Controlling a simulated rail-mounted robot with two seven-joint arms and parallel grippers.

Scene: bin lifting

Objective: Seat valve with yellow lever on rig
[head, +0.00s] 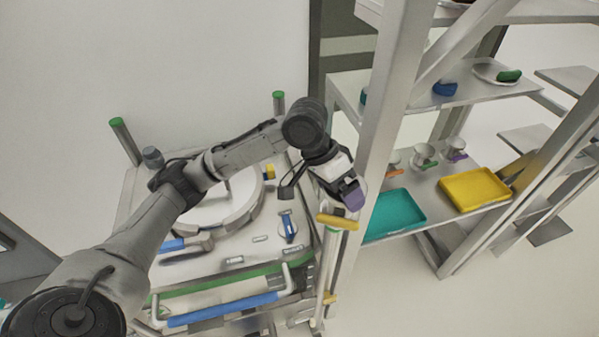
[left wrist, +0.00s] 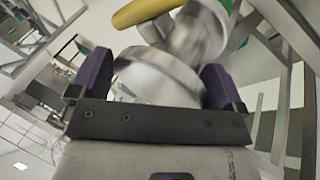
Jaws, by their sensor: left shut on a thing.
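My left gripper (head: 352,197), with purple fingers, is above the right edge of the rig, beside the shelf. In the left wrist view my left gripper (left wrist: 160,85) is shut on the silver valve (left wrist: 160,75), whose round metal body sits between the fingers. Its yellow lever (left wrist: 147,10) lies beyond the body at the top of that view. In the head view the yellow lever (head: 338,221) shows just below the fingers, and the valve body is mostly hidden. The rig (head: 205,258) is a pale bench with a large round ring on it. My right gripper is not in view.
A metal shelf post (head: 385,120) stands close right of my gripper. The shelf holds a teal tray (head: 393,212), a yellow tray (head: 474,190) and several small valves. A blue-handled part (head: 288,227) is on the rig. Green-capped posts (head: 125,140) rise at its back.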

